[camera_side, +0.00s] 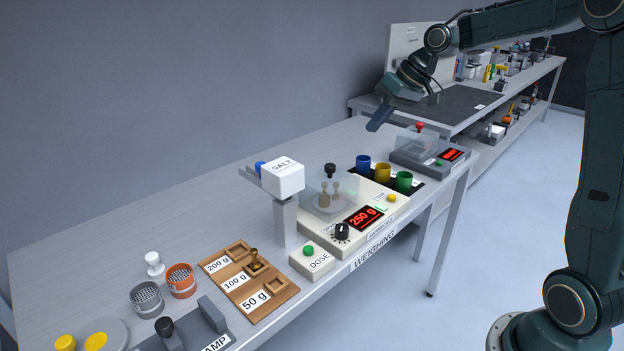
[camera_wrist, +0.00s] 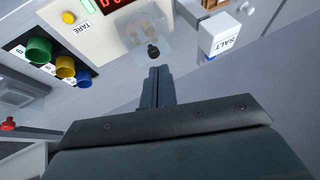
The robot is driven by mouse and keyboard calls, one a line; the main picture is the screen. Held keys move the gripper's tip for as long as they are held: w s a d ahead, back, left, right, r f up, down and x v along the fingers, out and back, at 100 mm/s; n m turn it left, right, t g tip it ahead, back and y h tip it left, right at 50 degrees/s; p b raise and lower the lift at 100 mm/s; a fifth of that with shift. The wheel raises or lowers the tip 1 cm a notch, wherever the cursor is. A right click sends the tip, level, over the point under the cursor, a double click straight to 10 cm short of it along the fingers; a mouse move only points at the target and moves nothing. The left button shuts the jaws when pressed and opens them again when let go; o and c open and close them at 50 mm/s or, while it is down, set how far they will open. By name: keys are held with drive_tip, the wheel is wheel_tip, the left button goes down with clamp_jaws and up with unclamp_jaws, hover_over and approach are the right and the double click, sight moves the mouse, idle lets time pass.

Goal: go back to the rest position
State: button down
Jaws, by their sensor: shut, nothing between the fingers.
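My gripper (camera_side: 377,121) is raised above the far part of the table in the side view, over the area behind the coloured cups. Its fingers are shut and empty, and they also show closed together in the wrist view (camera_wrist: 158,72). The fingers appear clear of everything on the table. My arm reaches in from the right side of the side view.
Below are the weighing scale (camera_side: 385,200) reading 250 g, with weights under a clear cover, the white salt hopper (camera_side: 283,178), and blue, yellow and green cups (camera_side: 404,181). A second device (camera_side: 430,160) stands at the right end. The table's back left is bare.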

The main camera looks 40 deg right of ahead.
drive_tip(key=s+a+r+h, duration=0.1)
drive_tip(key=s+a, duration=0.5)
drive_tip(key=s, duration=0.4)
drive_tip(key=s+a+r+h, duration=0.1)
drive_tip(key=s+a+h, duration=0.1)
drive_tip(key=s+a, duration=0.55)
drive_tip(key=s+d+f, duration=0.1)
drive_tip(key=s+f, duration=0.1)
drive_tip(key=s, duration=0.7)
drive_tip(key=shift+s+f+n, duration=0.2)
drive_tip(key=shift+f+n, duration=0.15)
drive_tip(key=shift+n, duration=0.05)
